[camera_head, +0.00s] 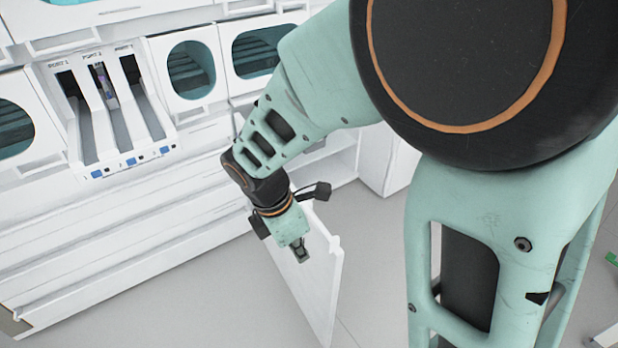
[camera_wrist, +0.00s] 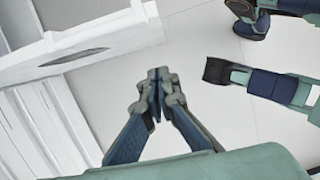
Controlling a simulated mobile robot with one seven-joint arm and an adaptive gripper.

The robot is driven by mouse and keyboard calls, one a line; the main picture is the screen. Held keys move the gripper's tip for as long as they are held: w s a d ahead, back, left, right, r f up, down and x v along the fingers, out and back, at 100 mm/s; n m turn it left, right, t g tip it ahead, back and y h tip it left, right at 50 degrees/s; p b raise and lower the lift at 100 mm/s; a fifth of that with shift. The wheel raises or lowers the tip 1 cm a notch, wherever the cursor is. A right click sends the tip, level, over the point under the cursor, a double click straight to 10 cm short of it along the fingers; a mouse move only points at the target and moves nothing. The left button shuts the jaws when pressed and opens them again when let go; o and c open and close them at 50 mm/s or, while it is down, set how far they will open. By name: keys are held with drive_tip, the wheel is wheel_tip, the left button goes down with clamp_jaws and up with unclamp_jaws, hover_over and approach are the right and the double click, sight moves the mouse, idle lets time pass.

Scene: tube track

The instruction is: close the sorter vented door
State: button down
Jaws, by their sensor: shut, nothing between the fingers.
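The sorter vented door (camera_head: 318,285) is a flat white panel standing open, swung out from the lower front of the white sorter cabinet. My gripper (camera_head: 301,256) is shut and empty, pointing down, and overlaps the door's upper part in the head view. In the wrist view my gripper (camera_wrist: 156,82) has its fingertips together above bare floor. A white panel with a dark oval slot, likely the door (camera_wrist: 110,38), lies to their left there, apart from the fingertips in the picture. My arm hides the door's hinge side in the head view.
The white sorter cabinet (camera_head: 130,225) fills the left, with three port lanes (camera_head: 125,105) and oval windows (camera_head: 190,70) above. An open lower compartment (camera_head: 335,165) shows behind my arm. Grey floor (camera_head: 210,300) in front of the cabinet is clear.

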drive_tip(key=b, duration=0.3)
approach(325, 261)
drive_tip(key=s+a+f, duration=0.2)
drive_tip(key=s+f, duration=0.2)
drive_tip(key=f, duration=0.1)
drive_tip(key=shift+w+d+r, duration=0.1)
drive_tip(key=shift+w+d, duration=0.2)
drive_tip(key=shift+d, duration=0.3)
drive_tip(key=shift+w+d+r, duration=0.15)
drive_tip(key=shift+w+d, duration=0.15)
drive_tip(key=shift+d, duration=0.3)
drive_tip(key=shift+w+d+r, duration=0.1)
drive_tip(key=shift+w+d, duration=0.2)
drive_tip(key=shift+d, duration=0.3)
